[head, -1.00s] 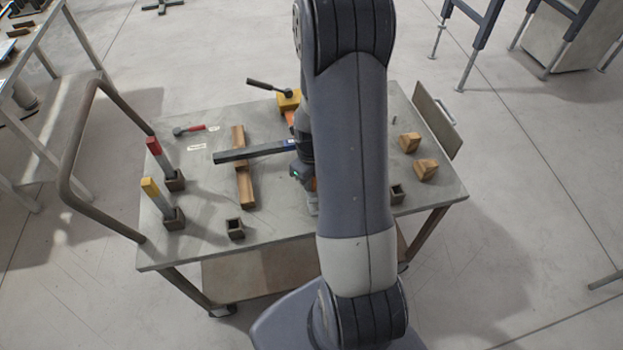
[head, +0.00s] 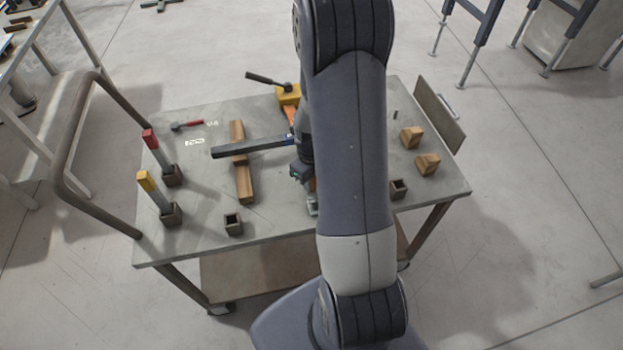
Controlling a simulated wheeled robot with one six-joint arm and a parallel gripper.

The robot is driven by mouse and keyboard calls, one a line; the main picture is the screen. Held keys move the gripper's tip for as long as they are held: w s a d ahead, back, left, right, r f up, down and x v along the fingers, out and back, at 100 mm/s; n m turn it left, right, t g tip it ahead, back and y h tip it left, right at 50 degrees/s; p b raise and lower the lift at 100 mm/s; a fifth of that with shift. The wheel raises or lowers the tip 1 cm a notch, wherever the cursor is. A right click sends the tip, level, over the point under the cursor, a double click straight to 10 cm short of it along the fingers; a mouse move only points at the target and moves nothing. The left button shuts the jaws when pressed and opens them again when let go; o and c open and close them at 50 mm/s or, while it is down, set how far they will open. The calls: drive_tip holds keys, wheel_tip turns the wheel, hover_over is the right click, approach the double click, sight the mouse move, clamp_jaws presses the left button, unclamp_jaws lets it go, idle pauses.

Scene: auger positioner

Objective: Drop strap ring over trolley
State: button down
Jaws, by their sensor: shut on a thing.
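The trolley (head: 285,221) is a grey-topped cart with a bent tube handle at its left. My own arm covers the middle of it. A part of my gripper (head: 302,172), dark with a small light, shows left of the arm link, low over the deck. Its fingertips are mostly hidden. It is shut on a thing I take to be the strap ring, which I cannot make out. An orange strap (head: 290,113) shows at a yellow block with a dark handle (head: 268,81) at the back. A pale grey piece (head: 312,205) shows below the gripper; I cannot tell what it is.
A dark bar (head: 235,150) lies across a wooden beam (head: 243,180). Red-topped (head: 158,150) and yellow-topped (head: 155,192) posts stand in sockets at left. Empty sockets (head: 233,225) (head: 398,189) stand in front. Wooden blocks (head: 411,138) (head: 428,164) sit right. A red-handled tool (head: 188,125) lies behind.

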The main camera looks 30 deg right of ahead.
drive_tip(key=shift+f, duration=0.15)
drive_tip(key=c, duration=1.3)
unclamp_jaws()
drive_tip(key=shift+o, duration=0.2)
wheel_tip(320, 180, up, 11)
drive_tip(key=shift+f, duration=0.1)
wheel_tip(320, 180, down, 11)
drive_tip(key=shift+r, duration=0.2)
drive_tip(key=shift+r+p, duration=0.3)
drive_tip(key=shift+r, duration=0.05)
drive_tip(key=shift+s+r, duration=0.1)
